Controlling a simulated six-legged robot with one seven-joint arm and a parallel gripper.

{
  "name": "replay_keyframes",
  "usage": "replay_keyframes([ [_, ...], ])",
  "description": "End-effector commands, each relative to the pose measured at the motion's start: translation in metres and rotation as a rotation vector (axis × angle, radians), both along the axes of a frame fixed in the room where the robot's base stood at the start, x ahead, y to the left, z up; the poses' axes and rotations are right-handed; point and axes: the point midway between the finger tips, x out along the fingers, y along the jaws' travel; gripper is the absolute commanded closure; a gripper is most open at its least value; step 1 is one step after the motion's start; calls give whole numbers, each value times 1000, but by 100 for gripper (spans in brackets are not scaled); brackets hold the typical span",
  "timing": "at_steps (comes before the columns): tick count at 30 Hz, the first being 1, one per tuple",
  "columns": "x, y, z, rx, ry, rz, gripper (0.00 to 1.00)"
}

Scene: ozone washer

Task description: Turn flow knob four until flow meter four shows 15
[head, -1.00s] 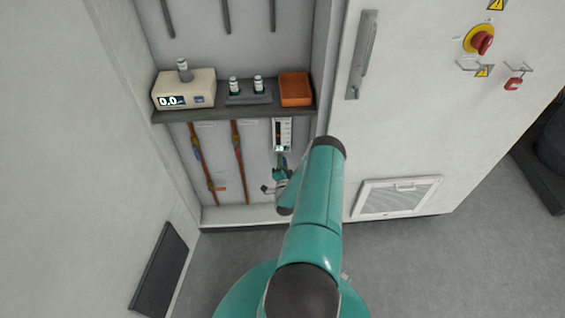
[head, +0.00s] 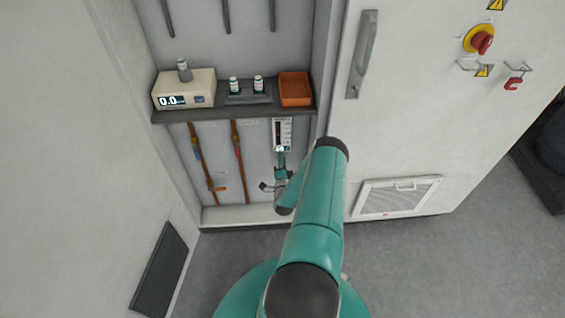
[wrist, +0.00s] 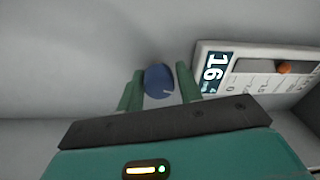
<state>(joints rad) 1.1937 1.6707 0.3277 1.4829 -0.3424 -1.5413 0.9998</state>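A blue round knob (wrist: 158,82) with a white mark on its face sits on the pale panel in the wrist view. My gripper (wrist: 160,80) has one green finger close against each side of it and appears shut on it. Beside it is a flow meter (wrist: 250,75), seen turned on its side, with a scale and an orange float (wrist: 285,68). Its display (wrist: 214,70) appears to read 16. In the head view the meter (head: 282,130) hangs under the shelf, and my gripper (head: 280,158) is just below it. The knob is hidden there.
A dark shelf (head: 225,111) above holds a white device (head: 184,90) reading 0.0, small vials and an orange tray (head: 295,89). Two brown pipes (head: 238,160) run down the recess to the left. A cabinet door with a handle (head: 362,55) stands to the right.

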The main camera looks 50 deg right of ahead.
Motion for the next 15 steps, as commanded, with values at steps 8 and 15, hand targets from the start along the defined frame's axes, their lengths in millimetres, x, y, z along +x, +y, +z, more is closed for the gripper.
replay_keyframes([
  [8,0,0,0,1,2,-2,49],
  [15,-8,8,-2,3,4,0,49],
])
